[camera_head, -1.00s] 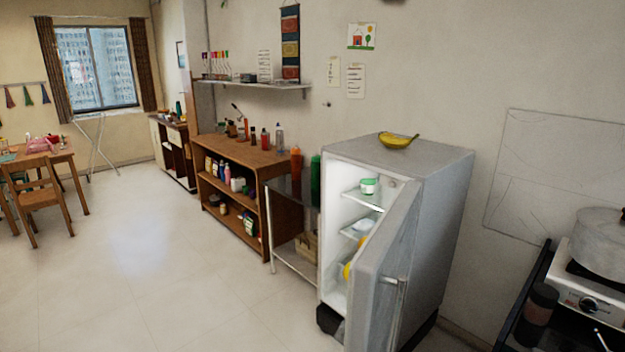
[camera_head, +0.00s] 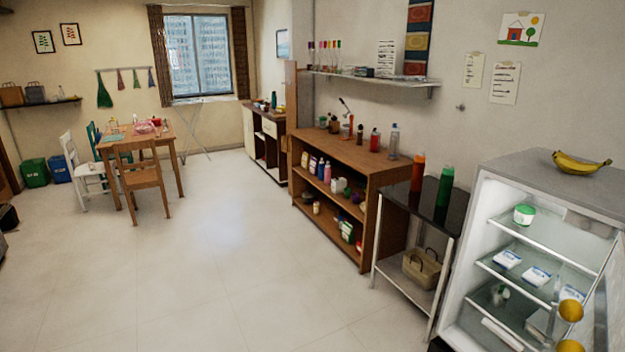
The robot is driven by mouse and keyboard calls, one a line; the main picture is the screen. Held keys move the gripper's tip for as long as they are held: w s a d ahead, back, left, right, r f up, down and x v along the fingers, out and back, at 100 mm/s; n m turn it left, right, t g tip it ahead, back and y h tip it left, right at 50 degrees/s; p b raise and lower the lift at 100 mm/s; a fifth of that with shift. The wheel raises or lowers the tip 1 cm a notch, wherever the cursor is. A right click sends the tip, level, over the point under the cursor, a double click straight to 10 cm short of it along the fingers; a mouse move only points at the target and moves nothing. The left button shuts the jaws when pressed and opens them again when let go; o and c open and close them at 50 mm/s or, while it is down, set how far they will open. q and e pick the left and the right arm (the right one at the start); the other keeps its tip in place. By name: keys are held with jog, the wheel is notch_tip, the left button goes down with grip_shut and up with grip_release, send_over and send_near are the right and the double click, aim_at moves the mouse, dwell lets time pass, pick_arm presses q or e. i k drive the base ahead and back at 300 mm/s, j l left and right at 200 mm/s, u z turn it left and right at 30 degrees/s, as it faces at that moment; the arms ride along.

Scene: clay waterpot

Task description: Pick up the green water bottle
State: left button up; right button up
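A tall green water bottle (camera_head: 444,188) stands upright on a dark-topped side table (camera_head: 427,205), between the wooden shelf and the open fridge. An orange-red bottle (camera_head: 417,173) stands just to its left on the same top. Neither of my grippers shows in the head view, so I cannot see whether they are open or shut.
An open fridge (camera_head: 480,290) with bananas (camera_head: 581,163) on top stands at the right. A wooden shelf unit (camera_head: 350,160) holding several bottles is left of the side table. A wooden table (camera_head: 150,135) and chair (camera_head: 142,178) stand far left. The pale floor (camera_head: 230,270) between is clear.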

aim_at(447, 176)
jog(key=i+j, duration=0.2)
jog(key=i, duration=0.2)
jog(key=i+j, duration=0.2)
jog(key=i, duration=0.25)
jog(key=i+l+z, duration=0.25)
jog(key=i+z, duration=0.75)
jog(key=i+j+z, duration=0.25)
jog(key=i+z, duration=0.2)
jog(key=i, duration=0.15)
jog(key=i+j+z, duration=0.1)
jog(key=i+z, duration=0.35)
jog(key=i+j+z, duration=0.4)
jog(key=i, duration=0.25)
jog(key=l, duration=0.1)
